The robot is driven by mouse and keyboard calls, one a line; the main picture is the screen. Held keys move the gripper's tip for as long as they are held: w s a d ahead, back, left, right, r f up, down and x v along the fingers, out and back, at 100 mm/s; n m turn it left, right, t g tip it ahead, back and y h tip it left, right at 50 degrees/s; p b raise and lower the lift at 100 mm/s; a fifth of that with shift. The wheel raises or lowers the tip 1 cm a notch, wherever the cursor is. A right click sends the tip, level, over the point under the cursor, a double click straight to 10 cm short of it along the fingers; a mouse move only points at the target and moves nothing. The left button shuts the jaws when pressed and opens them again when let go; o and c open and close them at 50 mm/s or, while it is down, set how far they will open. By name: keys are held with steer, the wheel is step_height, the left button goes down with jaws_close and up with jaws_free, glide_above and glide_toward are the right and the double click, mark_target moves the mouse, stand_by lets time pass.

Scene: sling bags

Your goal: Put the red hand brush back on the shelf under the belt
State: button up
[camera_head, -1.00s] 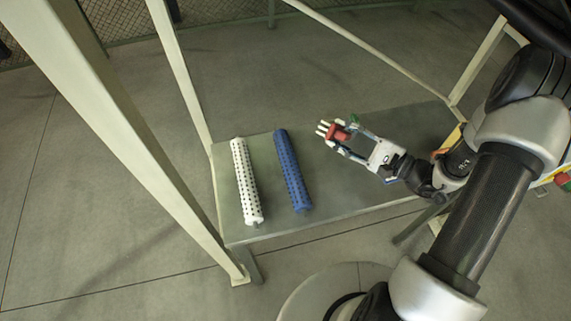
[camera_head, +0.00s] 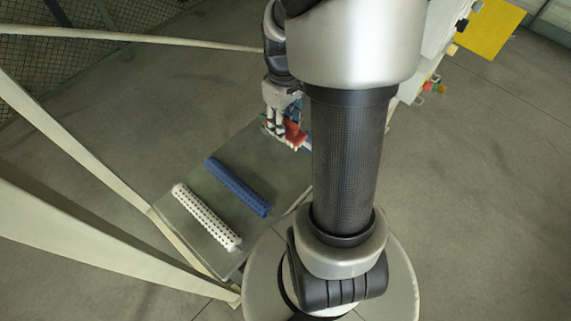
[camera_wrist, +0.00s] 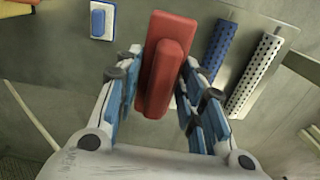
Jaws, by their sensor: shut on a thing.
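The red hand brush (camera_wrist: 164,65) is a long red block with a raised red grip. My gripper (camera_wrist: 155,95) is shut on it, with a blue-padded finger on each side. In the head view my gripper (camera_head: 284,132) points down the picture, and part of the red brush (camera_head: 294,135) shows at its fingers. The grey metal shelf (camera_head: 268,168) lies below and left of the gripper. I cannot tell the height of the brush above it. My arm hides the shelf's right part in the head view. I cannot make out the belt.
A blue perforated roller (camera_head: 237,187) and a white perforated roller (camera_head: 206,217) lie side by side on the shelf. A small blue-and-white item (camera_wrist: 101,19) is at the top left in the wrist view. Pale frame posts (camera_head: 95,165) stand left of the shelf.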

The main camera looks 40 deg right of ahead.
steer(key=shift+w+d+f, duration=0.1)
steer(key=shift+d+f, duration=0.1)
steer(key=shift+d, duration=0.1)
step_height(320, 180, down, 19)
steer(key=b, duration=0.6)
steer(key=shift+a+f, duration=0.1)
steer(key=shift+c, duration=0.3)
steer(key=shift+f+b, duration=0.1)
steer(key=shift+b, duration=0.2)
steer(key=o, duration=1)
